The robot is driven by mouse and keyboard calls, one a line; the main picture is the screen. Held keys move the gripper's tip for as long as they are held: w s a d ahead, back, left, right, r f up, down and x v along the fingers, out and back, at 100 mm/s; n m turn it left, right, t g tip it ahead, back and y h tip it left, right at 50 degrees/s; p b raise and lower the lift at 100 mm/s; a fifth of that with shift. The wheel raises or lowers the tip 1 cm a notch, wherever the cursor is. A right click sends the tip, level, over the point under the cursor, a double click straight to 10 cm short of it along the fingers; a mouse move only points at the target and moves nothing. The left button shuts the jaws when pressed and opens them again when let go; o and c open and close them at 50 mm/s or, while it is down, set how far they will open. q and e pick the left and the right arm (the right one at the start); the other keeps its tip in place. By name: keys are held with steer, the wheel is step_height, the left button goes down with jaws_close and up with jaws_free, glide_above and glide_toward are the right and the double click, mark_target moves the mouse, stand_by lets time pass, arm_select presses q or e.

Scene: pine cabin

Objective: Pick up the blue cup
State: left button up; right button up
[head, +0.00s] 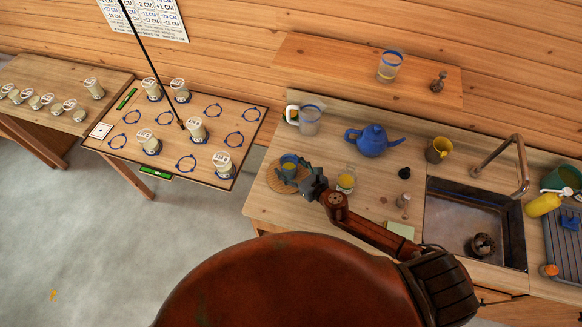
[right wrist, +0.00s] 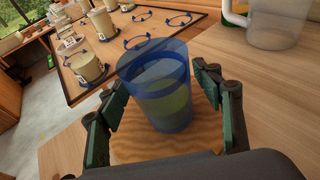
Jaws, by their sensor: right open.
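The blue cup (head: 289,161) is see-through, with a darker blue rim, and stands upright on a round wooden board (head: 274,176) at the left end of the counter. It fills the middle of the right wrist view (right wrist: 158,92), where something yellowish-green shows in its lower part. My right gripper (head: 295,173) is open, with one finger on each side of the cup. In the right wrist view a gap shows between the cup and the left finger; the right finger is close to it, and I cannot tell whether it touches. My left gripper is out of view.
A glass with yellow contents (head: 346,181) stands just right of my gripper. A clear jug (head: 309,120) and a blue teapot (head: 371,141) stand behind. A sink (head: 470,225) is farther right. A low table (head: 212,150) holds several jars.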

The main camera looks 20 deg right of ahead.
mark_target(285, 163)
steer(key=x, duration=0.5)
steer(key=shift+w+a+f, duration=0.1)
steer(key=shift+w+f, duration=0.1)
steer(key=shift+w, duration=0.1)
steer(key=shift+c, duration=0.4)
steer(key=shift+r, duration=0.1)
steer(key=c, duration=1.4)
